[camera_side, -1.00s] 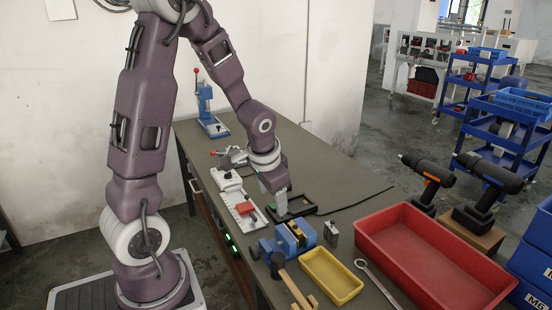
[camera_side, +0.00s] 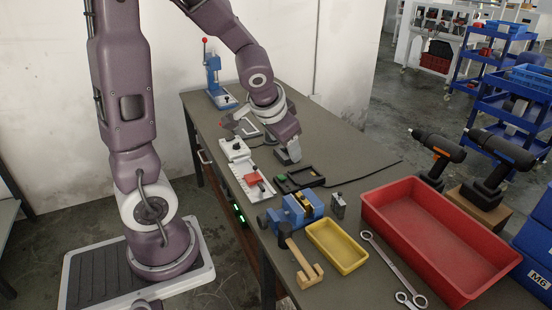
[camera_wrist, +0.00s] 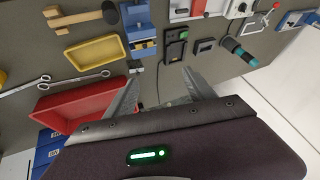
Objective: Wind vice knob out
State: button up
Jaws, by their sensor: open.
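A blue vice (camera_side: 292,213) stands near the table's front left edge, between the white rail fixture and the yellow tray. It also shows at the top of the wrist view (camera_wrist: 140,38). I cannot make out its knob clearly in either view. A white rail fixture (camera_side: 238,168) with a red block (camera_side: 253,179) and small dark knobs lies behind the vice. My gripper (camera_side: 293,158) points down behind the black frame (camera_side: 300,180), well apart from the vice. In the wrist view my gripper (camera_wrist: 163,92) has its fingers spread with nothing between them.
A yellow tray (camera_side: 338,266), wooden mallet (camera_side: 308,278), wrenches (camera_side: 392,268) and large red bin (camera_side: 440,208) lie in front and right. A small grey block (camera_side: 338,205) stands beside the vice. Two drills are at right. The table's far right part is clear.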

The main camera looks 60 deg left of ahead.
aim_at(261, 217)
jog(key=s+a+f+g+h, duration=0.1)
jog(key=f, duration=0.5)
jog(key=s+a+f+m+g+h, duration=0.1)
jog(key=s+a+f+g, duration=0.1)
jog(key=f, duration=0.4)
jog(key=s+a+f+g+h, duration=0.1)
jog(key=f+g+h, duration=0.1)
jog(key=f, duration=0.5)
jog(key=shift+s+a+f+m, duration=0.1)
jog(key=shift+s+a+m, duration=0.1)
jog(key=shift+s+m, duration=0.1)
notch_tip(261, 217, down, 7)
jog(key=c, duration=1.3)
